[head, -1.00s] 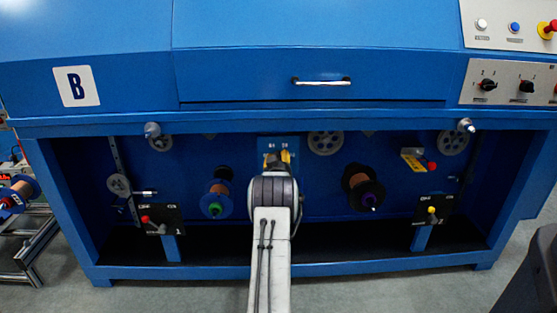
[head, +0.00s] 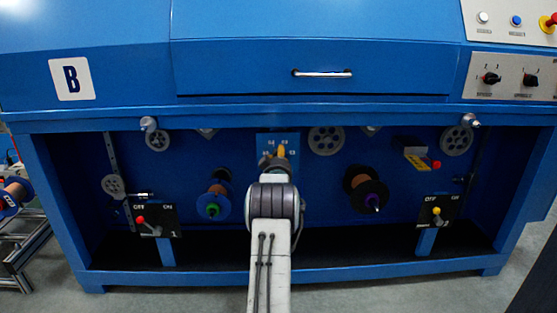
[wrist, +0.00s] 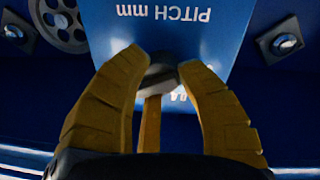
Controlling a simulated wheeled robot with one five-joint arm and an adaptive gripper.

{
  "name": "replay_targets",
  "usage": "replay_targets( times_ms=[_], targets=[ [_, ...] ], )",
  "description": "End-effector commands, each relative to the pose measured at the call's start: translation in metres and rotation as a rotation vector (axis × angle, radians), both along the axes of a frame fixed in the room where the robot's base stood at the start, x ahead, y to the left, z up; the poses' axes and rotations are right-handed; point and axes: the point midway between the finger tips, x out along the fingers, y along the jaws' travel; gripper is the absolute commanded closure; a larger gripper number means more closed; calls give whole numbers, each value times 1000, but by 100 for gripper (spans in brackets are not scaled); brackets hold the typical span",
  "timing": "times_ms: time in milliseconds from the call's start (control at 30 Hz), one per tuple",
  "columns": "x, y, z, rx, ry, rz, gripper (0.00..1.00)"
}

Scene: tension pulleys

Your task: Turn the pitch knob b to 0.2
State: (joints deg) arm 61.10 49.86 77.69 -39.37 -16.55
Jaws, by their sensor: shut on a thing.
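The pitch knob (wrist: 160,72) is a dark grey knob on a blue plate lettered "PITCH mm" (wrist: 180,22), upside down in the wrist view. My gripper (wrist: 161,76) has its yellow fingers closed around the knob, one on each side, with a third below. In the head view, the blue scale plate (head: 264,145) is at the centre of the machine's recess. My gripper (head: 279,156) is in front of it, and my arm hides its lower part. The knob's pointer and set value cannot be read.
A copper spool (head: 216,197) is on the left and another spool (head: 365,190) on the right. Black switch panels (head: 166,215) (head: 451,211) stand low on both sides. The recess's bottom rail (head: 390,266) runs beneath my arm.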

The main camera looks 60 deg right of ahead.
Motion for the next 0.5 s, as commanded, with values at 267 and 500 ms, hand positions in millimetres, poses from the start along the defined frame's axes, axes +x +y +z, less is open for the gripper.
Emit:
replay_targets(
  times_ms=[267, 500],
  targets=[
    [2, 1, 3, -81, 115, -2, 98],
    [3, 1, 2, -109, 159, -4, 98]
  ],
)
